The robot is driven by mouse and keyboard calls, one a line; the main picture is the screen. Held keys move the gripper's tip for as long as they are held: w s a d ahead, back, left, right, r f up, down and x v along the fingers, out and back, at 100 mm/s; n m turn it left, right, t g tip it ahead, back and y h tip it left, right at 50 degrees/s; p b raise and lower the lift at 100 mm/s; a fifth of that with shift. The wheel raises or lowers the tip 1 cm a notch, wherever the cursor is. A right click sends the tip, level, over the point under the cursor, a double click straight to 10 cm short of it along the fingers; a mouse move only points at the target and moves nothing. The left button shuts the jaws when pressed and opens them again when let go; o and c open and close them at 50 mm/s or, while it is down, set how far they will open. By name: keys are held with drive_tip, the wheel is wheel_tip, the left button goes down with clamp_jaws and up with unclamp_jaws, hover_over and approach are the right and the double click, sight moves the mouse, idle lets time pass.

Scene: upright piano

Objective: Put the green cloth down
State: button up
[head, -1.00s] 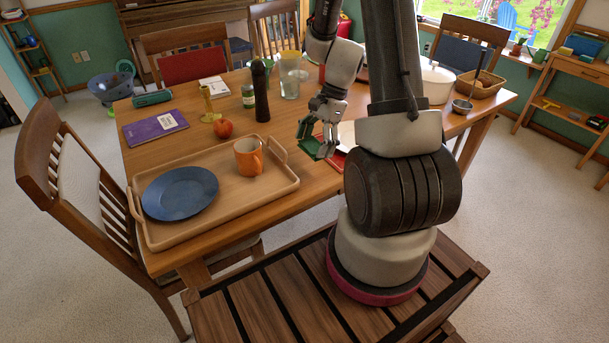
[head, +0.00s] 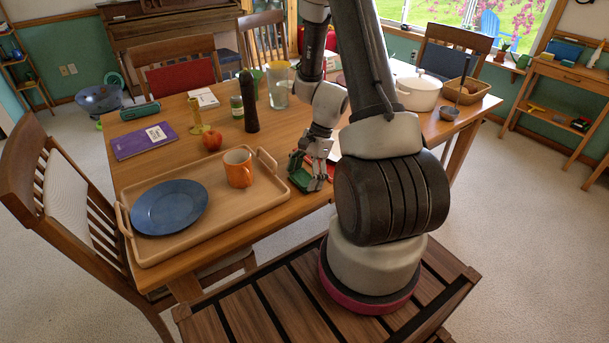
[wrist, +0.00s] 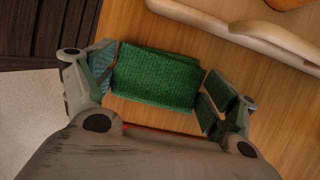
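The green cloth (wrist: 155,78) is a folded, textured rectangle. In the wrist view it lies flat over the wooden tabletop, between my two fingers. My gripper (wrist: 158,88) is open around it, with a narrow strip of wood showing between the cloth and the right finger. The left finger is very close to the cloth's left edge; I cannot tell whether they touch. In the head view my gripper (head: 312,180) is low at the table's near edge, right of the tray, and partly hides the cloth (head: 299,170).
A wooden tray (head: 222,212) with a blue plate (head: 169,207) and an orange mug (head: 238,168) stands left of my gripper. An apple (head: 212,140), a dark pepper mill (head: 249,102) and a purple book (head: 143,141) are behind it. A red edge (wrist: 150,129) shows below the cloth.

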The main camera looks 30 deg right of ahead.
drive_tip(key=shift+o, duration=0.8)
drive_tip(key=shift+r, duration=0.3)
drive_tip(key=v, duration=1.2)
drive_tip(key=s+a+r+n+t+h, duration=0.1)
drive_tip(key=s+a+r+n, duration=0.25)
drive_tip(key=r, duration=0.35)
drive_tip(key=s+a+r+n+h, duration=0.1)
drive_tip(key=s+a+r+n, duration=0.1)
drive_tip(key=r+n, duration=0.35)
drive_tip(key=s+a+r+n+t+h, duration=0.2)
drive_tip(key=s+r+n+t, duration=0.1)
drive_tip(key=s+r+n, duration=0.5)
drive_tip(key=s+r, duration=0.2)
drive_tip(key=s, duration=0.1)
drive_tip(key=shift+n+t, duration=0.3)
